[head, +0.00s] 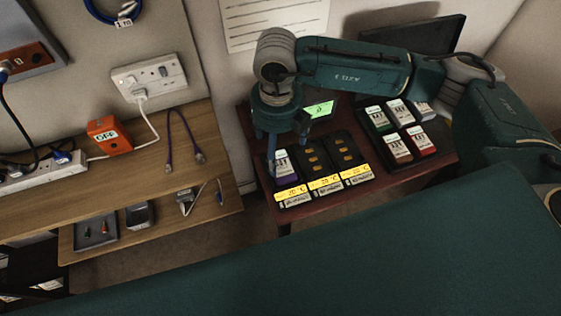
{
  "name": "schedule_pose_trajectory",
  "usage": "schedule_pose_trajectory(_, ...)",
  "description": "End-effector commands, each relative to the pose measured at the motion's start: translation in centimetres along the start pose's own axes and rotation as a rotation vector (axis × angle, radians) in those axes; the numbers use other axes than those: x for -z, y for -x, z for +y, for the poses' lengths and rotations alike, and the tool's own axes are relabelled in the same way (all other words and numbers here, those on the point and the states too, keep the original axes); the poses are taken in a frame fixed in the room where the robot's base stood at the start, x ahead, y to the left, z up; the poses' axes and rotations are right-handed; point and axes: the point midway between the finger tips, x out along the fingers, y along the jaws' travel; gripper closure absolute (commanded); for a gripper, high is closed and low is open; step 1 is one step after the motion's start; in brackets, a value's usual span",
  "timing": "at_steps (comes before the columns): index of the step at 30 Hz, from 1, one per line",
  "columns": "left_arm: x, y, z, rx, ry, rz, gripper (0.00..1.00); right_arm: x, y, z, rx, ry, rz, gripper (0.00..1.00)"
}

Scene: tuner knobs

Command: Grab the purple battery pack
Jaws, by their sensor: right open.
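The purple battery pack (284,169), with a white label, sits in the left bay of a dark charger row with three bays on the small dark red table. My right gripper (287,160) is open and points down over this left bay. One finger is at the left side of the pack and the other is behind and to its right. I cannot tell whether either finger touches the pack. My left gripper is not in view.
The middle and right charger bays (347,158) are empty, and yellow displays line their front. A dark tray (377,137) holds several coloured packs at right. A wooden bench (150,170) with an orange box (108,136) and cables stands at left.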

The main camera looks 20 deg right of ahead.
Motion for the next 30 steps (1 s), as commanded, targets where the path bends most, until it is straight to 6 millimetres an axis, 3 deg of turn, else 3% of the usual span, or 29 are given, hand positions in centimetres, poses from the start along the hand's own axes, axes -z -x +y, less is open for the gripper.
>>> schedule_pose_trajectory(6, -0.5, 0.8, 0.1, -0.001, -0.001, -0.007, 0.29, 0.1, -3.4, 0.0, 0.000, 0.001, 0.005, 0.14)
schedule_pose_trajectory(14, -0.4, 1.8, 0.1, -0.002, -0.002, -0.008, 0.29, 0.1, -5.5, 0.1, -0.001, 0.004, 0.006, 0.14)
schedule_pose_trajectory(21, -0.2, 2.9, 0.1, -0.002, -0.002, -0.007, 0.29, -0.2, -8.9, 0.1, -0.004, 0.005, 0.005, 0.14)
schedule_pose_trajectory(30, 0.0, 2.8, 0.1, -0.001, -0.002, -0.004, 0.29, -0.2, -9.6, 0.1, -0.005, 0.005, 0.002, 0.14)
